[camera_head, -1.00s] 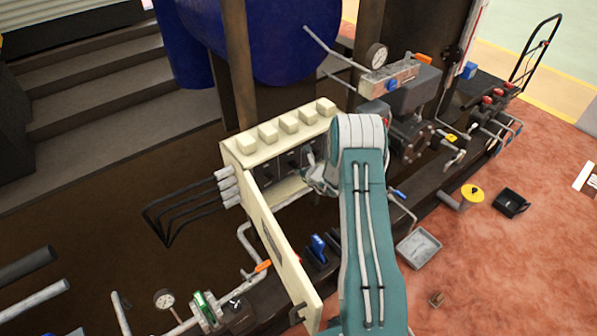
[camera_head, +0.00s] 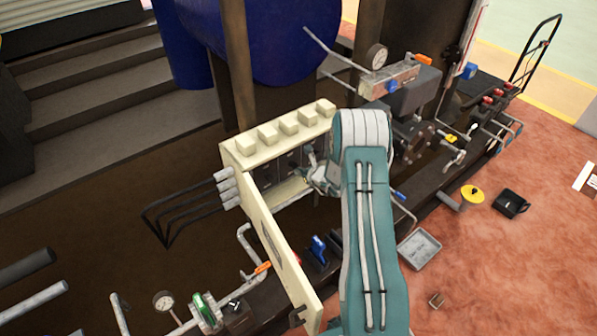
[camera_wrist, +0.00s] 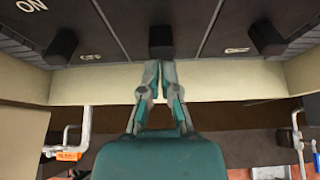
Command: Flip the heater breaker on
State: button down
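The cream breaker box (camera_head: 285,125) stands with its door (camera_head: 285,255) swung open toward me. Inside is a dark panel with breakers, partly hidden by my arm in the head view. In the wrist view, a left black breaker lever (camera_wrist: 61,46), a middle lever (camera_wrist: 160,40) and a right lever (camera_wrist: 267,37) show. Which breaker is the heater's cannot be read. My gripper (camera_wrist: 159,66) is shut and empty, its tips just below the middle lever; contact cannot be told. It also shows at the box opening (camera_head: 312,172).
The open door stands left of my arm. Pipes with a green-handled valve (camera_head: 205,308) and a blue handle (camera_head: 318,250) lie below the box. A pump assembly (camera_head: 410,95) is at the right. A grey tray (camera_head: 419,249) lies on the reddish floor.

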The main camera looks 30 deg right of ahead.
jog(key=v, duration=1.1)
jog(key=shift+s, duration=0.1)
jog(key=s+a+r+n+g+y, duration=0.3)
jog(key=s+a+r+n, duration=0.1)
jog(key=a+r+n, duration=0.55)
jog(key=s+a+r+n+g+y, duration=0.2)
jog(key=s+a+r+n, duration=0.2)
jog(key=a+r+n, duration=0.55)
jog(key=s+a+r+n+h, duration=0.1)
jog(key=s+r+n+h, duration=0.1)
jog(key=s+n, duration=0.3)
jog(key=s+r+n+g+h, duration=0.1)
jog(key=s+r+n+h, duration=0.2)
jog(key=s, duration=0.6)
jog(key=s+a+r+n+h, duration=0.1)
jog(key=s+r+n+h, duration=0.1)
jog(key=s+r+n, duration=0.3)
jog(key=s+n, duration=0.1)
jog(key=s, duration=0.1)
jog(key=shift+s+a+r+n, duration=0.3)
jog(key=shift+s+r+n, duration=0.1)
